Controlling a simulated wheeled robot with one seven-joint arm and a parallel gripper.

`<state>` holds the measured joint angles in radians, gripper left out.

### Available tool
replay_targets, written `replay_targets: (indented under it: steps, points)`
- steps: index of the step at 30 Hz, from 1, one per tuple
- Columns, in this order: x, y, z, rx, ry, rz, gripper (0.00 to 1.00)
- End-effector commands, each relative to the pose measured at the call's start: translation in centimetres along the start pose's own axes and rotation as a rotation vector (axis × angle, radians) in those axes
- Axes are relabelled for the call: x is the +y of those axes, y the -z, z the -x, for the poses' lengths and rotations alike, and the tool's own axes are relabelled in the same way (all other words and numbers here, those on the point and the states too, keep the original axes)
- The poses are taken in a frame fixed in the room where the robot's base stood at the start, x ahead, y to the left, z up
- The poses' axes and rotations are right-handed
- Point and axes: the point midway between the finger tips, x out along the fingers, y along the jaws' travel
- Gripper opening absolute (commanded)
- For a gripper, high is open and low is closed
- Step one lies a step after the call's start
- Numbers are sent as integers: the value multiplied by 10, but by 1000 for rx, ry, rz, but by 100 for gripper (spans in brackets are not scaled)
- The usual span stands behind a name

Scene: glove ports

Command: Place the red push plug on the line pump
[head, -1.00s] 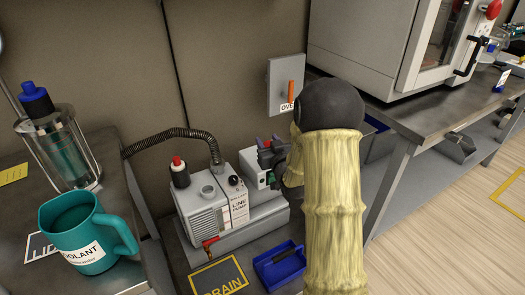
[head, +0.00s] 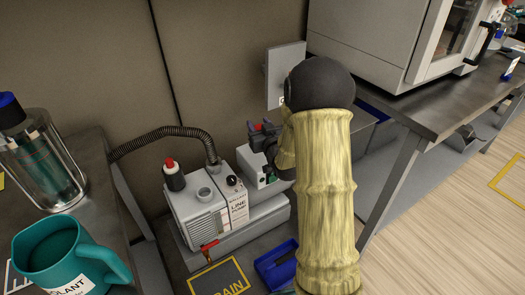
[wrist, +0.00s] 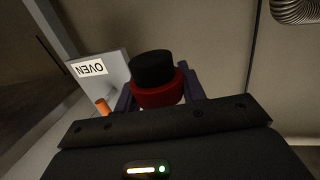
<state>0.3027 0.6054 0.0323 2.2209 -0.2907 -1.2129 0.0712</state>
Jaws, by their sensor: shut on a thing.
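The red push plug (wrist: 158,95), a red collar with a black end, is held between my gripper's fingers in the wrist view. My gripper (head: 262,130) is shut on it; in the head view it is small and partly hidden by my own arm. The line pump (head: 239,212) is a grey unit with a "LINE PUMP" label, low between the benches. Its top has an open grey port (head: 204,193) and a black bottle-shaped part with a red top (head: 173,176). My gripper is above and to the right of that port, apart from it in the picture.
A ridged hose (head: 165,134) arches to the pump from the left bench. A teal coolant jug (head: 62,262) and a glass vessel (head: 42,160) stand on that bench. A grey oven switch box (head: 283,75) is on the wall behind my gripper. A blue tray (head: 272,268) lies in front.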

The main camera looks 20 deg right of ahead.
Motion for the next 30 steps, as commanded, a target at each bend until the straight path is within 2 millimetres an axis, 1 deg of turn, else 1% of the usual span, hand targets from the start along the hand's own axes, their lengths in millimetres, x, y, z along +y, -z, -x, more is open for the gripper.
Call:
replay_targets:
  steps: [1,3,6,8,11,20,23,27,30]
  points:
    - [0,-12,0,-3,0,-1,18]
    - [0,-26,-1,-4,0,-1,18]
    - [0,-45,-2,-3,0,0,18]
    - [0,-53,-2,-3,0,0,18]
    - [0,-58,-3,0,0,0,18]
    - [0,-58,-3,0,0,0,18]
    - [0,-70,-3,-2,0,-1,18]
    - [0,-91,-4,-2,0,-1,18]
    - [0,-95,-5,-1,0,0,18]
